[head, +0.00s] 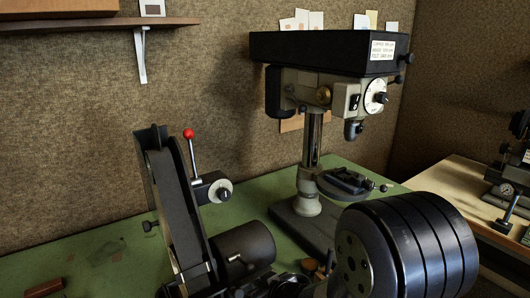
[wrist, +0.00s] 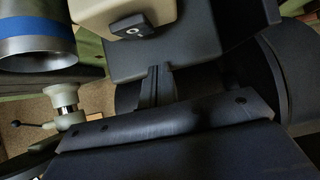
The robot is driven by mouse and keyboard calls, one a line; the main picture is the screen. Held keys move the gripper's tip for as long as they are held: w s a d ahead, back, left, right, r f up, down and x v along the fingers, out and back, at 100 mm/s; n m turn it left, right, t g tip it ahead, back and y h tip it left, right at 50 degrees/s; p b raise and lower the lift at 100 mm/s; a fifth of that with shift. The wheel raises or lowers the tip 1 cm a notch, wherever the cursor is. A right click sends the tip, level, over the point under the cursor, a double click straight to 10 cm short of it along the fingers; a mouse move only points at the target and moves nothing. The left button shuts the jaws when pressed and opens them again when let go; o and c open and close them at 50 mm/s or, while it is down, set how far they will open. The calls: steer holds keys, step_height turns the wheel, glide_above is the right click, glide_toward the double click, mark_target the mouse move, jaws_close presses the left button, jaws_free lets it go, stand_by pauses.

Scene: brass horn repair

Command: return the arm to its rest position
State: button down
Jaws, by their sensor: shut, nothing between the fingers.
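The only thing the task names is my arm. In the wrist view, my gripper (wrist: 157,82) shows as two dark fingers side by side at the middle. They are closed together with a narrow seam between them, and I see nothing held. The wrist view is dark, and machine parts crowd close around and beyond the fingers. I cannot tell whether anything touches them. In the head view I cannot make out the fingertips.
A drill press (head: 325,75) stands at the back of the green bench (head: 90,262). A belt grinder (head: 172,195) with a red-knobbed lever (head: 188,134) stands nearer, left of it. A wooden shelf (head: 95,25) hangs at upper left. Another bench (head: 450,190) is at right.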

steer(key=s+d+r+p, duration=0.3)
steer(key=s+r+p, duration=0.15)
steer(key=r, duration=0.65)
steer(key=w+a+f+b, duration=0.1)
steer(key=f, duration=0.2)
steer(key=w+a+f+b, duration=0.1)
steer(key=w+f+b, duration=0.1)
steer(key=f, duration=0.1)
steer(key=w+a+f+b, duration=0.1)
steer(key=f, duration=0.3)
steer(key=shift+w, duration=0.35)
steer(key=f+b, duration=0.2)
steer(key=s+f+b, duration=0.1)
steer(key=f+b, duration=0.1)
steer(key=shift+d, duration=0.35)
steer(key=shift+s+d, duration=0.35)
steer(key=shift+s, duration=0.3)
steer(key=r+p, duration=0.1)
steer(key=s+r, duration=0.1)
steer(key=r, duration=0.1)
steer(key=d+r+p, duration=0.1)
steer(key=r, duration=0.1)
steer(key=shift+s+r+p, duration=0.15)
steer(key=shift+r+p, duration=0.05)
steer(key=shift+p, duration=0.1)
steer(key=p+v, duration=0.3)
steer(key=v, duration=0.6)
steer(key=shift+s+p, duration=0.3)
steer(key=shift+s, duration=0.05)
steer(key=shift+d, duration=0.25)
